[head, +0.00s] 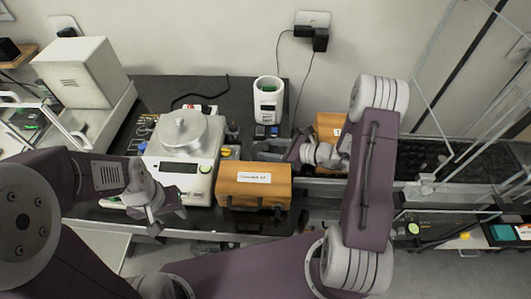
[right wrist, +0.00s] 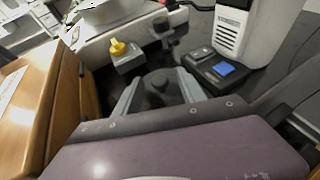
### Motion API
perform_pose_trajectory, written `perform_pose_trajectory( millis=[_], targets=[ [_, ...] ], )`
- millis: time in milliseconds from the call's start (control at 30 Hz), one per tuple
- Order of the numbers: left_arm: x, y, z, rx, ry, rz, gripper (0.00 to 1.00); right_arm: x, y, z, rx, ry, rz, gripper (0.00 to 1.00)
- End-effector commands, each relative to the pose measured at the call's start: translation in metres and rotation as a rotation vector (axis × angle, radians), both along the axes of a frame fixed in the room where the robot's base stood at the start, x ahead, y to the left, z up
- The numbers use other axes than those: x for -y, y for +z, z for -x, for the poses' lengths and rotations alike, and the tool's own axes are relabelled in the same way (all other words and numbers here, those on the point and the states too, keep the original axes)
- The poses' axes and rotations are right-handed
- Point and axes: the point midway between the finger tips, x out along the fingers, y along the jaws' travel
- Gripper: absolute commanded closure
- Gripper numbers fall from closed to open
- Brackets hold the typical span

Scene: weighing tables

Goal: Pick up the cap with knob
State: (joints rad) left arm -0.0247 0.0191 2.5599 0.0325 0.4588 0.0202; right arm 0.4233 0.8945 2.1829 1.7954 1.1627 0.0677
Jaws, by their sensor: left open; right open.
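In the head view my right gripper (head: 259,150) is between the wooden box and the white device, and hides most of the cap. My left gripper (head: 168,215) is open and empty at the bench's front edge, below the balance.
A wooden box (head: 225,187) is close beside my right gripper. A small block with a yellow knob (right wrist: 118,47) and a white device (head: 267,109) stand nearby. Glass panels are at right.

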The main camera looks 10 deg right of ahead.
Motion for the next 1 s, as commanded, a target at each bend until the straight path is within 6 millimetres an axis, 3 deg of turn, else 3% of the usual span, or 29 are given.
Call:
perform_pose_trajectory(
  millis=[33,200,567,800,1000],
  targets=[
    [0.000,0.000,0.000,0.000,0.000,0.000,0.56,0.000,0.000,0.000,0.000,0.000,0.000,0.55],
    [0.000,0.000,0.000,0.000,0.000,0.000,0.56,0.000,0.000,0.000,0.000,0.000,0.000,1.00],
    [0.000,0.001,0.000,0.000,0.000,0.000,0.56,0.000,0.004,0.000,0.001,0.000,0.001,1.00],
    [0.000,0.008,0.000,0.000,0.000,0.000,0.56,0.000,0.045,0.000,0.006,0.001,0.002,1.00],
    [0.000,0.012,0.000,0.000,0.000,0.000,0.56,0.047,0.070,0.008,0.005,-0.006,0.003,1.00]
  ],
)
